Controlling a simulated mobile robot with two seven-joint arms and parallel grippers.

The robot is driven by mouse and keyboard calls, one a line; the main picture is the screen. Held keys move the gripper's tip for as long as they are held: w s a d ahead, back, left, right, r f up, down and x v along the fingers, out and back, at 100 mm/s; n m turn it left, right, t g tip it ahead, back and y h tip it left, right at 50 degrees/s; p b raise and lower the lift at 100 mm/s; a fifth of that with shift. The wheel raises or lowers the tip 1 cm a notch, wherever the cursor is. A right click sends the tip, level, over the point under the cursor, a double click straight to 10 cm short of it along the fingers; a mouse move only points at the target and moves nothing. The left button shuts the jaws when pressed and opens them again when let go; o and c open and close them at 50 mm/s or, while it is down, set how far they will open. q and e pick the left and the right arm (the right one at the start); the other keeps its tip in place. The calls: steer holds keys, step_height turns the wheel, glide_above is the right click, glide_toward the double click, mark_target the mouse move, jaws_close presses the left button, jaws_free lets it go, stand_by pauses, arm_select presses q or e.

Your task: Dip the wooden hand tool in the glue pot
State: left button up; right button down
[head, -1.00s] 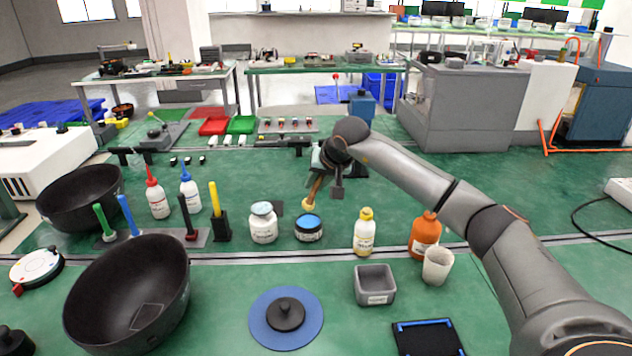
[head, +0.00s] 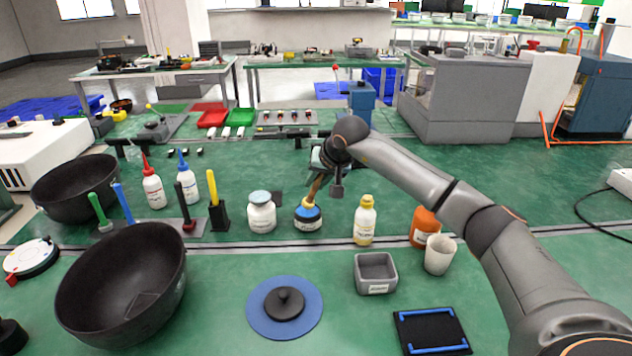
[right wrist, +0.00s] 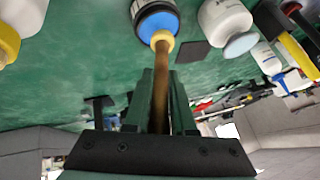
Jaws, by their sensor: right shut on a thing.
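The glue pot (head: 307,222) is a short dark jar with a pale label and a blue top, standing upright on the green bench. My right gripper (head: 323,170) is shut on the wooden hand tool (head: 315,188), a brown handle with a yellow tip, and holds it above the pot with the tip pointing down. In the right wrist view the tool (right wrist: 160,90) runs out between the fingers, and its yellow tip overlaps the blue top of the pot (right wrist: 156,22). I cannot tell how deep the tip sits. My left gripper is not in view.
A white jar (head: 262,216) stands close left of the pot, and a yellow-capped bottle (head: 364,224) to its right. An orange bottle (head: 422,230), white cup (head: 439,255) and grey bin (head: 375,275) lie further right. A large black bowl (head: 100,310) is front left.

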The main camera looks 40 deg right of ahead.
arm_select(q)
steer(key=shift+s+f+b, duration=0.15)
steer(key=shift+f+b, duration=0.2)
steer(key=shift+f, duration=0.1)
arm_select(e)
steer(key=shift+f, duration=0.7)
stand_by(0.7)
steer(key=shift+r+p, duration=0.75)
steer(key=shift+r, duration=0.05)
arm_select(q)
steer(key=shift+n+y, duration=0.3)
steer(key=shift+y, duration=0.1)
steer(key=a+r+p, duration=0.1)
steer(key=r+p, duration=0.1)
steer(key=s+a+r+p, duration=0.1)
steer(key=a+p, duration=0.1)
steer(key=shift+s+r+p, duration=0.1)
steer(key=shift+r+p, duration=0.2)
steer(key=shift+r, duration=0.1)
arm_select(e)
step_height(320, 180, up, 6)
steer(key=shift+f, duration=0.25)
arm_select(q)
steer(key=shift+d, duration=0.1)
